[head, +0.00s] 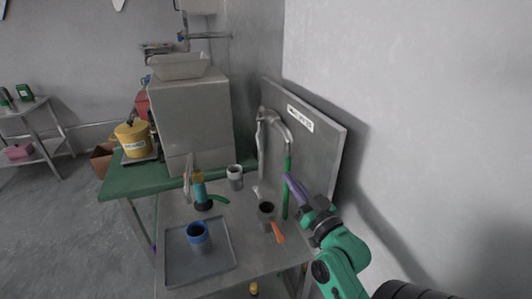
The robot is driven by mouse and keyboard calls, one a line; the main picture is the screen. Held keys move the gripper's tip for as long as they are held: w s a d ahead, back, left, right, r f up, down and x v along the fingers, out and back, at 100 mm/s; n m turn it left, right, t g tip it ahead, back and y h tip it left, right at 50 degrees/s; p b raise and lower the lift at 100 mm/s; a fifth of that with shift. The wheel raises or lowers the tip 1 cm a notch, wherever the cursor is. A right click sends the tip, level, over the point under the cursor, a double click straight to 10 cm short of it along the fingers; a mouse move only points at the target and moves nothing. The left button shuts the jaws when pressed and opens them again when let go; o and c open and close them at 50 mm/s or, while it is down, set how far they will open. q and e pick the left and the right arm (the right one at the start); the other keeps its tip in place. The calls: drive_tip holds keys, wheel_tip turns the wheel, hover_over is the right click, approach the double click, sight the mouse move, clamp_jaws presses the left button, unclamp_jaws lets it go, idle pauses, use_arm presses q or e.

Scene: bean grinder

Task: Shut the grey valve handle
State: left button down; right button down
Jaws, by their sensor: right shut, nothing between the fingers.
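A pale grey curved fixture (273,121) stands against the upright grey board at the back of the work table. It looks like a pipe with a bent top. I cannot make out for sure which part is the grey valve handle or how it is set. A green upright bar (287,186) stands at its right. My right gripper (289,180), with purple fingers, reaches in from the lower right and is shut and empty. Its tips are close beside the green bar; I cannot tell whether they touch it. My left gripper is out of view.
The upright board (328,150) and white wall close off the right.

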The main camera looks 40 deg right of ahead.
sight(260, 142)
drive_tip(key=p+x, duration=0.4)
drive_tip(key=x, duration=1)
drive_tip(key=shift+w+f+b, duration=0.1)
drive_tip(key=shift+f+b, duration=0.35)
drive_tip(key=shift+b, duration=0.55)
drive_tip(key=shift+w+t+b, duration=0.1)
drive_tip(key=shift+t+b, duration=0.2)
drive_tip(key=shift+t, duration=0.1)
drive_tip(key=shift+w+d+f+t+b, duration=0.2)
drive_tip(key=shift+w+f+b, duration=0.45)
drive_tip(key=shift+b, duration=0.6)
drive_tip(key=shift+w+d+f+t+b, duration=0.1)
drive_tip(key=shift+w+d+f+b, duration=0.3)
drive_tip(key=shift+w+b, duration=0.6)
drive_tip(key=shift+s+f, duration=0.1)
drive_tip(key=shift+s, duration=0.1)
